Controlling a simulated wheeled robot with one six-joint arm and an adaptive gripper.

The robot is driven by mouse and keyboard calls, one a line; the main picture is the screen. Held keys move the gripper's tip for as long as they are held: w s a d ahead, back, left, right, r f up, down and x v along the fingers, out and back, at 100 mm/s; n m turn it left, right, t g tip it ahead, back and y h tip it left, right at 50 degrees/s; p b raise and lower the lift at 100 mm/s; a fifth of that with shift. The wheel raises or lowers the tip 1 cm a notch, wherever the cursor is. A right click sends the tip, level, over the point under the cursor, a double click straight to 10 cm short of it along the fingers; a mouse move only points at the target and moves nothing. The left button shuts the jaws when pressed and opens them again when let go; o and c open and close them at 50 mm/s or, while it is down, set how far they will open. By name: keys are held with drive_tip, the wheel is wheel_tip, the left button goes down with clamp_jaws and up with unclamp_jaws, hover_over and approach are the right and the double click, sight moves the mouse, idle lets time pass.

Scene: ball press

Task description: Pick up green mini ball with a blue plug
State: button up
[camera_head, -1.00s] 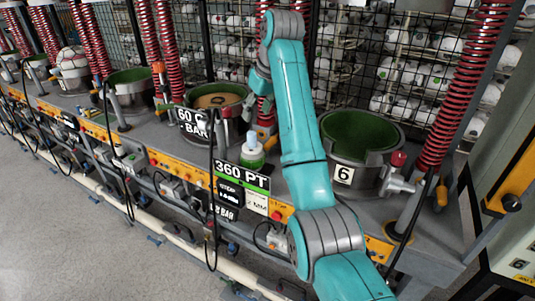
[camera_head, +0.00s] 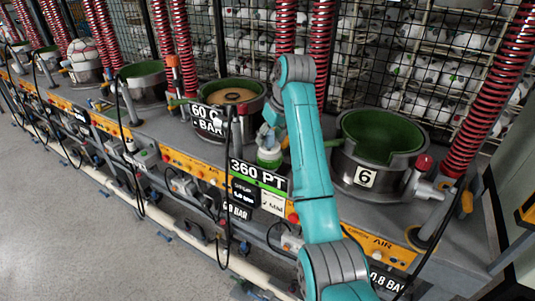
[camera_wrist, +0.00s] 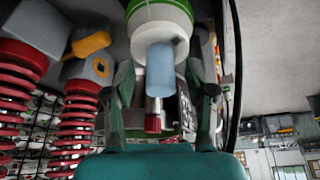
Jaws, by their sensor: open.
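The green and white mini ball (camera_head: 269,157) sits on the machine bench behind the 360 PT sign. In the wrist view the ball (camera_wrist: 160,14) is at the top, partly cut off by the frame edge. Its light blue plug (camera_wrist: 160,70) points toward the camera. My gripper (camera_wrist: 162,78) is open, with one finger on each side of the plug and visible gaps between. In the head view my gripper (camera_head: 268,137) is just above the ball and partly hidden by my arm.
A metal pot numbered 6 (camera_head: 366,178) stands right of my arm. Another pot (camera_head: 205,99) with a tan inside stands to the left. The 360 PT sign (camera_head: 258,180) is in front of the ball. Red springs (camera_head: 478,100) rise along the bench, with a mesh fence behind.

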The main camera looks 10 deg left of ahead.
clamp_jaws()
drive_tip(key=shift+r, duration=0.1)
drive_tip(key=shift+r, duration=0.1)
